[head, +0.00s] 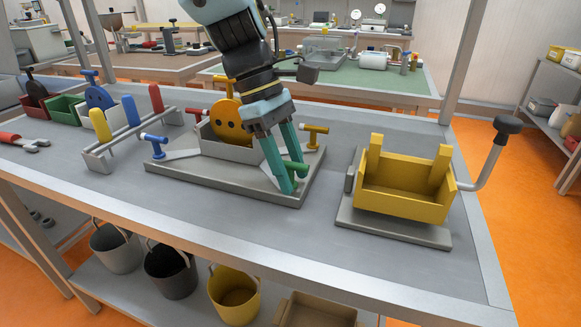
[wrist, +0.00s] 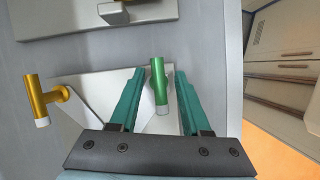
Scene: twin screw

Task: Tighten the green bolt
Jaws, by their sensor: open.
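The green bolt (head: 298,168) has a T-shaped handle and stands at the front right of the grey fixture plate (head: 215,185). In the wrist view the green bolt (wrist: 158,80) shows between my two teal fingers, with a visible gap on each side. My gripper (head: 291,180) is open and reaches down over it; in the wrist view my gripper (wrist: 160,74) has its fingers on either side of the handle. The fingers partly hide the bolt's lower part in the head view.
An orange bolt (head: 315,136) stands close behind, a blue one (head: 154,141) at the fixture's left. A yellow smiling disc (head: 226,117) sits in the grey holder. A yellow box with a crank (head: 405,200) is right. Colored pegs (head: 131,110) stand in a rack left.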

